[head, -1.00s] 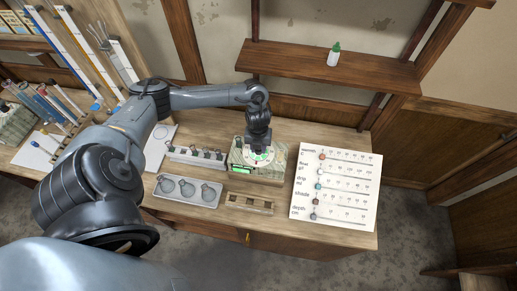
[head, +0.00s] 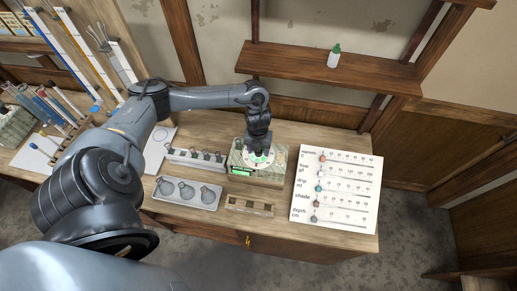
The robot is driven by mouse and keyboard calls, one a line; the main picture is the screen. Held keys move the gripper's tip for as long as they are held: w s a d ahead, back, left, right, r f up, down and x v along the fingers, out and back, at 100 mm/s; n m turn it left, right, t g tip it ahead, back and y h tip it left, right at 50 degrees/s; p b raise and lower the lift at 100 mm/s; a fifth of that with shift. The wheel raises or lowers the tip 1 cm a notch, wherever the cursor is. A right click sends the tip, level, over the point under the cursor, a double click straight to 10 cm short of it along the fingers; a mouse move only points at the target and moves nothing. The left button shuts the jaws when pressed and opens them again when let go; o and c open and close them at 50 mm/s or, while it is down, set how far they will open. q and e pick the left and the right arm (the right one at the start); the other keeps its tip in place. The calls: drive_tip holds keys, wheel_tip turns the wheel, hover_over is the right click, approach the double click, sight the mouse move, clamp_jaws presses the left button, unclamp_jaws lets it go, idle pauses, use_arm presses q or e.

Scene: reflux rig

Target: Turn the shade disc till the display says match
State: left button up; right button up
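The shade disc (head: 265,166) is a pale round dial with green and dark marks on top of a box-shaped device (head: 273,178) on the bench. A small lit green display (head: 241,171) is on the front left of the device; its text is too small to read. My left gripper (head: 259,151) points straight down over the disc, at or touching its middle. The gripper hides part of the disc, and I cannot tell whether its fingers are open or shut. My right gripper is out of view.
A white board with several slider scales (head: 336,190) lies to the right. A tray with round flasks (head: 188,191), a wooden block with holes (head: 250,205) and a rack (head: 196,158) are close by. A shelf (head: 330,72) with a green-capped bottle (head: 334,55) is behind.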

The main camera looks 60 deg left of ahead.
use_arm(q)
drive_tip(key=shift+r, duration=0.1)
drive_tip(key=shift+r, duration=0.25)
wheel_tip(320, 180, up, 10)
drive_tip(key=p, duration=0.2)
drive_tip(key=shift+s, duration=0.15)
idle(0.5)
